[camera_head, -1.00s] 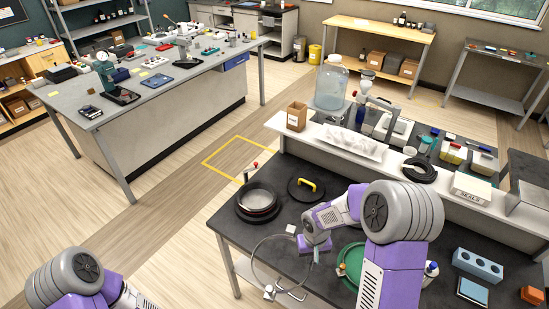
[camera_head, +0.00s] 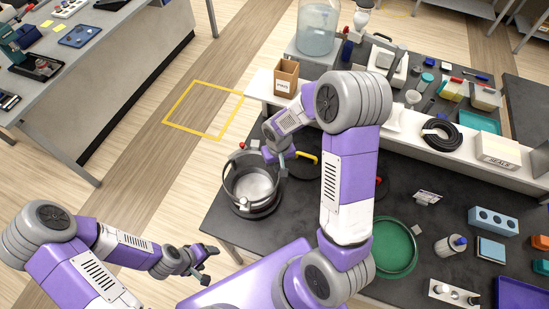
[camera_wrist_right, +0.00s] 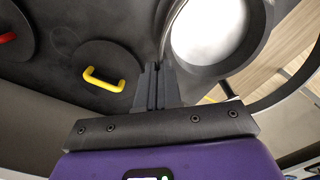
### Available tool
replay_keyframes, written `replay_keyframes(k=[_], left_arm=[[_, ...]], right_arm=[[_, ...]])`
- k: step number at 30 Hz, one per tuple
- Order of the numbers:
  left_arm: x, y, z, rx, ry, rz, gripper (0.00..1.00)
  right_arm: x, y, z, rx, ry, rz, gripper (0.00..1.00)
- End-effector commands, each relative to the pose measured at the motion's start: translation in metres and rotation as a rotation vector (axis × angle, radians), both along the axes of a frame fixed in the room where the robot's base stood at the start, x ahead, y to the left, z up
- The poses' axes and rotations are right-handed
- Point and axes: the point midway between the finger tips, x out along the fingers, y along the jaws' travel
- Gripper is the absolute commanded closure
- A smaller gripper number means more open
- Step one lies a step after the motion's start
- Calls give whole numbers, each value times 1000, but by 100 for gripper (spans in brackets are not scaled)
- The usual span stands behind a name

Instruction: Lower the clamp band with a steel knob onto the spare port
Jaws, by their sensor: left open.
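The clamp band (camera_head: 225,172) is a thin grey ring. In the head view it circles the spare port (camera_head: 252,188), a dark round collar with a bright opening, at the bench's left end. Whether it hovers or touches is unclear. A small steel piece, probably its knob (camera_head: 243,206), shows at the near side. My right gripper (camera_head: 280,160) is at the ring's far right edge. In the right wrist view its fingers (camera_wrist_right: 154,75) are together on the band, beside the port (camera_wrist_right: 215,35). My left gripper (camera_head: 201,262) is open and empty, left of the bench and away from the port.
A dark disc with a yellow handle (camera_wrist_right: 103,82) lies right of the port. A red-handled disc (camera_wrist_right: 6,38) lies beyond it. A green round piece (camera_head: 393,248), blue block (camera_head: 493,221) and bottle (camera_head: 451,244) stand at the right. A raised white shelf (camera_head: 425,150) runs behind.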

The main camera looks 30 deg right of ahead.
Motion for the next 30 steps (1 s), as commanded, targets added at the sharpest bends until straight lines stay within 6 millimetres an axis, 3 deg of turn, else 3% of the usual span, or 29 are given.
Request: replay_keyframes(k=[11,30], left_arm=[[0,0,-6,0,-1,0,32],[0,0,-56,0,-1,0,32]], right_arm=[[0,0,-2,0,-1,1,100],[0,0,-56,1,-2,0,100]])
